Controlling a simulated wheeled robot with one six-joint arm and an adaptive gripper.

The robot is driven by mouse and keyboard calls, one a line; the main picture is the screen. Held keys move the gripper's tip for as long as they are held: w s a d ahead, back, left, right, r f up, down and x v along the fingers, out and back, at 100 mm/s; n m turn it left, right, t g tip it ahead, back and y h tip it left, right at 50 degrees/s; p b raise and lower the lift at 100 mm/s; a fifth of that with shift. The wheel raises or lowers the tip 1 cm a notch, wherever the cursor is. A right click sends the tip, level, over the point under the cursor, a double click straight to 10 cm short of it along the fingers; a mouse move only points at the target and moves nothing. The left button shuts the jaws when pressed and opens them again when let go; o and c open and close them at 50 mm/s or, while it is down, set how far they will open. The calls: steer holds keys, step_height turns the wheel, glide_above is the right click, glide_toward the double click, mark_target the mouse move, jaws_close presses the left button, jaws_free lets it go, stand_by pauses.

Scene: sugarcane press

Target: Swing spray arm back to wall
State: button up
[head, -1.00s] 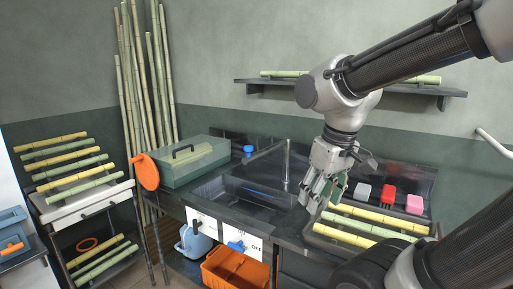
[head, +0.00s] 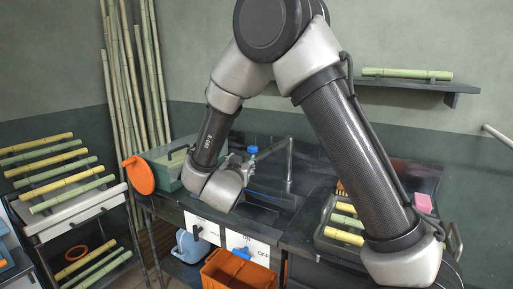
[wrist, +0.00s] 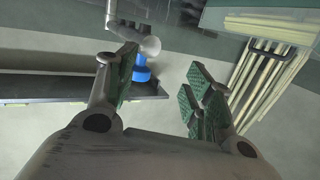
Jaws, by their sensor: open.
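The spray arm (head: 272,149) is a thin grey pipe reaching left from its upright post above the black sink. A blue piece (head: 252,150) is at its free end. In the wrist view, the grey pipe (wrist: 118,22) comes down from the top to a rounded grey end, with the blue piece (wrist: 141,70) below it. My gripper (wrist: 164,62) is open and empty, its green-padded fingers spread. The blue piece shows just right of the left finger, which partly overlaps it; I cannot tell whether they touch. In the head view, my wrist mostly hides the fingers.
A green translucent box (head: 168,170) stands left of the sink, close to my wrist. An orange paddle-like disc (head: 139,175) is at the counter's left end. A tray of cane pieces and a pink block (head: 423,203) lie at right. An orange bin (head: 238,272) stands below.

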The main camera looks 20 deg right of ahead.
mark_target(251, 149)
steer(key=d+r+h, duration=0.2)
steer(key=r, duration=0.1)
steer(key=shift+d+t, duration=0.15)
steer(key=shift+t, duration=0.15)
steer(key=x, duration=0.7)
steer(key=shift+f, duration=0.1)
jaws_close()
